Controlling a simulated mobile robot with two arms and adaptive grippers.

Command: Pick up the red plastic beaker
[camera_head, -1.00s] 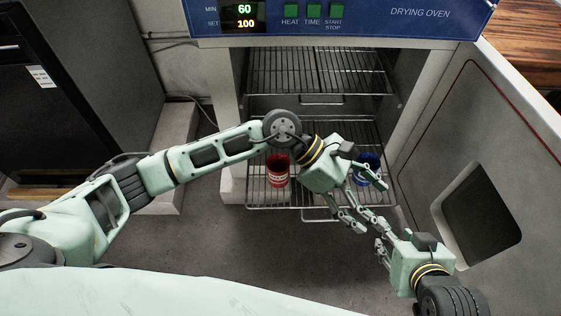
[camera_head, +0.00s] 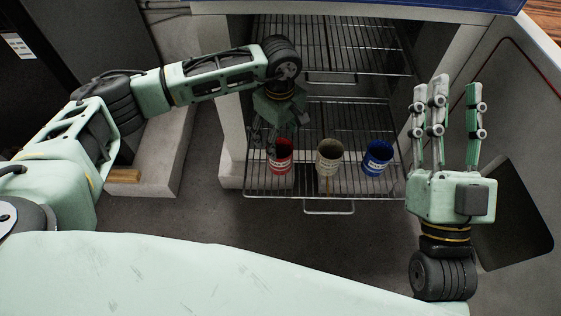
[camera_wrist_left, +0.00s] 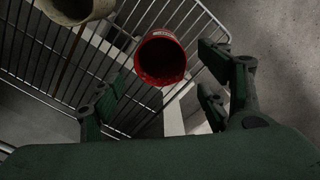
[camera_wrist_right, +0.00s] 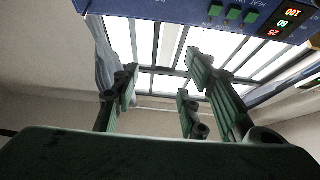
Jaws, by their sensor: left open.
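The red plastic beaker (camera_head: 281,158) stands upright on the lower wire rack, at the left of a row of beakers. It also shows in the left wrist view (camera_wrist_left: 161,60), its open mouth facing the camera. My left gripper (camera_head: 272,138) is above and just behind the red beaker in the head view. In the left wrist view its open fingers (camera_wrist_left: 155,100) lie on either side of the beaker, with none seen closed on it. My right gripper (camera_head: 444,105) is raised at the right, fingers spread and empty; its fingers (camera_wrist_right: 165,85) also show in the right wrist view.
A beige beaker (camera_head: 329,158) and a blue beaker (camera_head: 376,158) stand to the right of the red one on the lower rack (camera_head: 300,190). An upper rack (camera_head: 335,60) is above. The open oven door (camera_head: 500,120) is at the right.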

